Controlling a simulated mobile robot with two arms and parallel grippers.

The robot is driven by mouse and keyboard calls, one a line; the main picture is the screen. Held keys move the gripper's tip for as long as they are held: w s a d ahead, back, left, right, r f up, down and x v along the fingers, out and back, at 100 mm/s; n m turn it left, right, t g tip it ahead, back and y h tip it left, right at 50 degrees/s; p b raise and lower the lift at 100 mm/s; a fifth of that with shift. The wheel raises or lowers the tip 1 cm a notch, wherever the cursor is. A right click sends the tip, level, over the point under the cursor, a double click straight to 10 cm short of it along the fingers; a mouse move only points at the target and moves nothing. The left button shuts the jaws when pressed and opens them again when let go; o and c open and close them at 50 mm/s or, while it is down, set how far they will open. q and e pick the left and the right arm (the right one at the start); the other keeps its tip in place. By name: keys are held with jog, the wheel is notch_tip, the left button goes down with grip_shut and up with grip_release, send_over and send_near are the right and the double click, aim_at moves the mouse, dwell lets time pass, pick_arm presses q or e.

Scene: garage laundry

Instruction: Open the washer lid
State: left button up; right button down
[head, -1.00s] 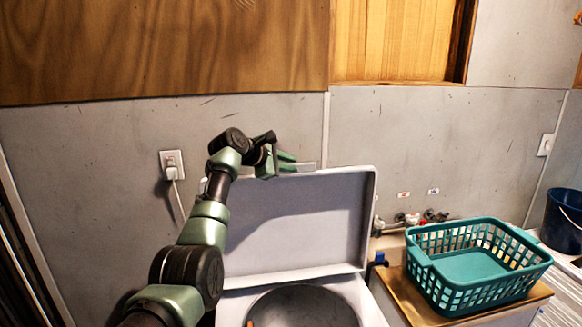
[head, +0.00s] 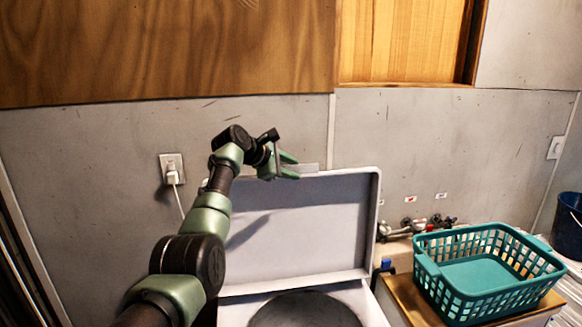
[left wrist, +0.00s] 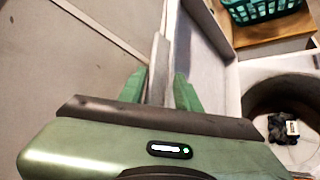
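The washer lid (head: 300,235) stands raised, nearly upright, at the back of the washer, with its pale inner face toward me. It also shows in the left wrist view (left wrist: 207,65). The round drum opening (head: 305,310) is uncovered below it. My right gripper is not in view.
A teal laundry basket (head: 485,270) sits on a wooden-topped stand (head: 408,295) right of the washer. Taps (head: 425,224) are on the wall behind. A dark bucket (head: 568,222) is at far right. Dark items (left wrist: 283,130) lie in the drum. A plugged outlet (head: 172,168) is left of my arm.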

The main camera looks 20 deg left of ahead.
pick_arm(q)
jog(key=shift+s+r+b, duration=0.15)
jog(key=shift+s+b, duration=0.05)
jog(key=shift+b, duration=0.1)
jog(key=b+v, duration=0.4)
jog(key=v, duration=0.3)
jog(key=shift+s+a, duration=0.1)
jog(key=shift+a, duration=0.1)
